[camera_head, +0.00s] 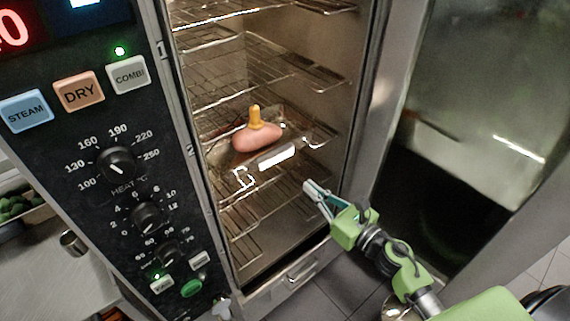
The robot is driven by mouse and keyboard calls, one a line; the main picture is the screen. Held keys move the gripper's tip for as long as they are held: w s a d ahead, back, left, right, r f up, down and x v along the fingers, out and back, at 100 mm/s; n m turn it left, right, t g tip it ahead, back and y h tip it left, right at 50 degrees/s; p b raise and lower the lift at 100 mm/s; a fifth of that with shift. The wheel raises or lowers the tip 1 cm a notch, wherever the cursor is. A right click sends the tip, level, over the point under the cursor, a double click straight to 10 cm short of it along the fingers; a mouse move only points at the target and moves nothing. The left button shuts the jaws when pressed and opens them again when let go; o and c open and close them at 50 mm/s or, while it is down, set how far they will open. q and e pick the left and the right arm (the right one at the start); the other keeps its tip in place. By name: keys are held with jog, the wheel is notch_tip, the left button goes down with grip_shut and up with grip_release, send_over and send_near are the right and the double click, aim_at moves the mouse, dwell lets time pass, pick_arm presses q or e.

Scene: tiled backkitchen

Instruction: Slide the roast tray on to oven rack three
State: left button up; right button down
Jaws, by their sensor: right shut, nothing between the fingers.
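The roast tray (284,150) is a shiny metal tray inside the open oven, resting on one of the wire racks. A pink roast (257,138) with a yellow knob on top sits in it. The oven racks (243,72) are stacked above and below the tray; I cannot tell for certain which number the tray's rack has. My right gripper (308,187) is shut and empty at the oven opening, just below and to the right of the tray, apart from it. My left gripper is not in view.
The oven door (480,110) stands open on the right, close to my right arm. The control panel (125,190) with dials and buttons is on the left. A steel counter (50,260) with a green-filled container (20,205) is at the far left.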

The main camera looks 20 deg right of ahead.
jog(key=p, duration=0.3)
send_near(278, 160)
jog(key=x, duration=0.5)
jog(key=shift+w+r, duration=0.15)
jog(key=shift+r, duration=0.05)
jog(key=shift+x, duration=0.85)
jog(key=shift+f, duration=0.15)
jog(key=shift+w, duration=0.1)
jog(key=b+x, duration=0.1)
jog(key=x, duration=0.2)
jog(key=b+x, duration=0.2)
jog(key=x, duration=0.1)
jog(key=shift+w+f, duration=0.1)
jog(key=shift+f, duration=0.1)
jog(key=shift+w+a+r, duration=0.1)
jog(key=shift+w+a, duration=0.05)
jog(key=shift+w, duration=0.05)
jog(key=shift+r, duration=0.1)
jog(key=shift+s, duration=0.1)
